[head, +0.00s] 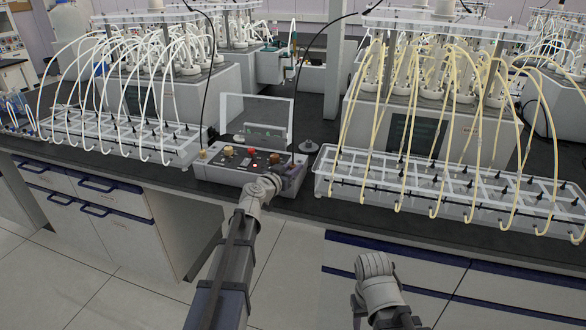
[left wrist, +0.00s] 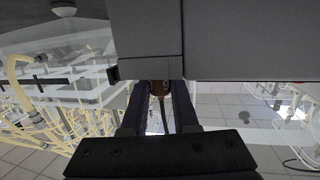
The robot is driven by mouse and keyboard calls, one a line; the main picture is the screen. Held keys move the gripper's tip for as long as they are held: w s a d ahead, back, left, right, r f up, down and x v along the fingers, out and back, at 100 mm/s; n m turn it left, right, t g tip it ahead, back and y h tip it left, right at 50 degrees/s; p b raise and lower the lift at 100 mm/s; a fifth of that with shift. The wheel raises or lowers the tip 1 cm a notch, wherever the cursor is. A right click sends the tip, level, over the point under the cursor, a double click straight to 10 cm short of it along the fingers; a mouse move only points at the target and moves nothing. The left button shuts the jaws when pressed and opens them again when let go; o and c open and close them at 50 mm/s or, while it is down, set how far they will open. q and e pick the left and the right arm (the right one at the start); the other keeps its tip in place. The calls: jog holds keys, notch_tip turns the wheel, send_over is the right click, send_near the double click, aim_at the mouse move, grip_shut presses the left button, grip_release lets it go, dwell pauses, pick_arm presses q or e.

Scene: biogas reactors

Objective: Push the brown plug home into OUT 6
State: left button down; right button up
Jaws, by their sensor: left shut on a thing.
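The grey control box (head: 235,172) stands at the bench's front edge, with coloured knobs on top. My left gripper (head: 288,178) is at the right end of its front. In the left wrist view the fingers (left wrist: 160,112) are shut on a brown plug (left wrist: 160,87) with a thin dark lead. The plug's far end is at the edge of a large grey face, so its seating depth is hidden. The OUT 6 label and socket cannot be made out. My right arm's end (head: 375,268) is low, in front of the bench; its fingers cannot be made out.
A white-framed rack with yellow tubes (head: 450,203) stands close to the right of the box. A rack with white tubes (head: 115,140) stands to its left. A clear raised panel (head: 257,112) is behind the box. The floor in front is clear.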

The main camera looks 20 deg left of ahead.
pick_arm(q)
jog(key=shift+f, duration=0.2)
jog(key=c, duration=0.6)
grip_release()
jog(key=shift+s, duration=0.1)
jog(key=p+v, duration=0.1)
jog(key=v, duration=0.6)
jog(key=shift+s+r, duration=0.15)
jog(key=shift+s, duration=0.2)
jog(key=shift+a, duration=0.1)
